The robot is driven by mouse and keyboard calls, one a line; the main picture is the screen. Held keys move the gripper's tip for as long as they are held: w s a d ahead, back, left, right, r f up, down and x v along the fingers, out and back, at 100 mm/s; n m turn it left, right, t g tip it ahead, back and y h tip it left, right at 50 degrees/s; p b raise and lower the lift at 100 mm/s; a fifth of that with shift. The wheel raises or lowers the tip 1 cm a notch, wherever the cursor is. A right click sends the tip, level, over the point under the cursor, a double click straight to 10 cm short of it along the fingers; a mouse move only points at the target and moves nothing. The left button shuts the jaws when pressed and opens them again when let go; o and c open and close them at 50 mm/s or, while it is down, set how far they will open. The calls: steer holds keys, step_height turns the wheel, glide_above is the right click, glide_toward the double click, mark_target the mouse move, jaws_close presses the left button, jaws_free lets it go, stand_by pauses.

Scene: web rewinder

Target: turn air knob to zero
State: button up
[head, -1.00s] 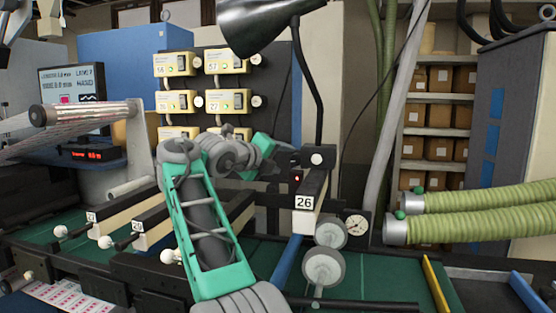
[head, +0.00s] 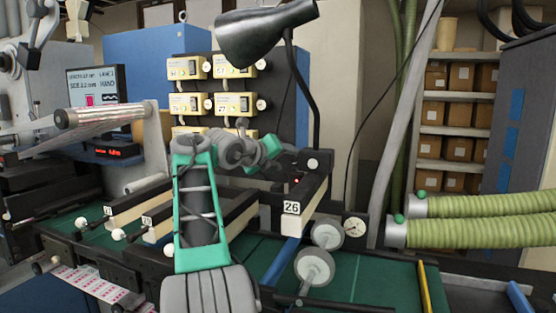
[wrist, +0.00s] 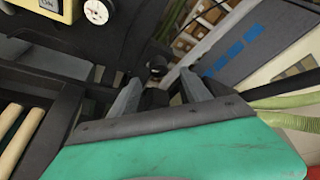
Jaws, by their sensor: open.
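A round knob with a pale face (head: 312,163) sits at the far end of the bar numbered 26 (head: 291,208) in the head view. I cannot tell for sure whether it is the air knob, and its setting is too small to read. My gripper (head: 287,156) is close to its left, partly hidden by my own arm. In the wrist view my gripper (wrist: 158,84) is open, its two grey fingers apart. A small dark round knob (wrist: 157,67) shows just beyond and between the fingertips; contact is not visible.
A dial gauge (head: 355,228) stands right of the bar, with pale rollers (head: 315,268) in front. A lamp (head: 265,35) hangs above on a bent stem. Yellow control boxes (head: 233,103) stand behind. Green hoses (head: 470,207) run at the right.

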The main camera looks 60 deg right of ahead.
mark_target(295, 161)
steer(key=p+x, duration=0.2)
steer(key=x, duration=0.4)
steer(key=shift+w+d+p, duration=0.1)
steer(key=shift+d+p, duration=0.05)
steer(key=shift+p, duration=0.15)
steer(key=shift+d+f, duration=0.25)
steer(key=shift+d, duration=0.15)
jaws_close()
